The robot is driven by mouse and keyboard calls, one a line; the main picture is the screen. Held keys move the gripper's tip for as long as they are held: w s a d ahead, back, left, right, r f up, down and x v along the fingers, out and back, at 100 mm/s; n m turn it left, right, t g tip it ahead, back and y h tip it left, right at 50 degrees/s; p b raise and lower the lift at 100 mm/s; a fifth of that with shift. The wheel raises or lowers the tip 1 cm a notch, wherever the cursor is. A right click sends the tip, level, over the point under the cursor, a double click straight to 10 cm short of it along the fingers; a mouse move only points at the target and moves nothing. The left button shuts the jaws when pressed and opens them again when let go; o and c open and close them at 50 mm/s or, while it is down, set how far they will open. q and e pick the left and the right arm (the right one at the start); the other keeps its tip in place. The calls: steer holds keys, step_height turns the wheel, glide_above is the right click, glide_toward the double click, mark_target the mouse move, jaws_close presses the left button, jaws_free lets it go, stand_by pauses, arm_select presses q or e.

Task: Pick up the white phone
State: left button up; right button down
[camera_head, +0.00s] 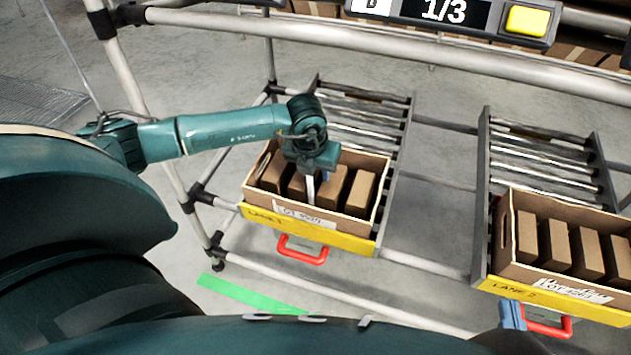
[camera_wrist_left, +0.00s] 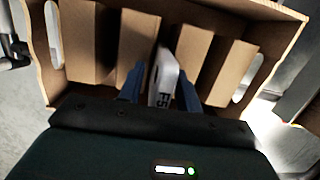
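The white phone (camera_wrist_left: 163,80) stands on edge among the brown cartons of the left box, with dark characters on its face. It also shows as a narrow white strip in the head view (camera_head: 310,188). My left gripper (camera_head: 318,177) reaches down into that box from above. In the left wrist view its blue fingers (camera_wrist_left: 160,88) stand apart, one on each side of the phone. A small gap seems to show at the left finger; contact at the right one is unclear. A blue part of my right gripper (camera_head: 512,315) shows at the bottom right, beside a red handle; its fingertips are mostly hidden.
The left box (camera_head: 376,209) holds several upright cartons (camera_head: 360,193) and sits behind a yellow lane plate (camera_head: 345,240) with a red handle (camera_head: 303,251). A second carton-filled box (camera_head: 504,235) stands at the right. Grey rack tubes (camera_head: 400,57) cross above; rollers (camera_head: 362,120) lie behind.

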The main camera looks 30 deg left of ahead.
arm_select(q)
jaws_close()
steer(key=shift+r, duration=0.15)
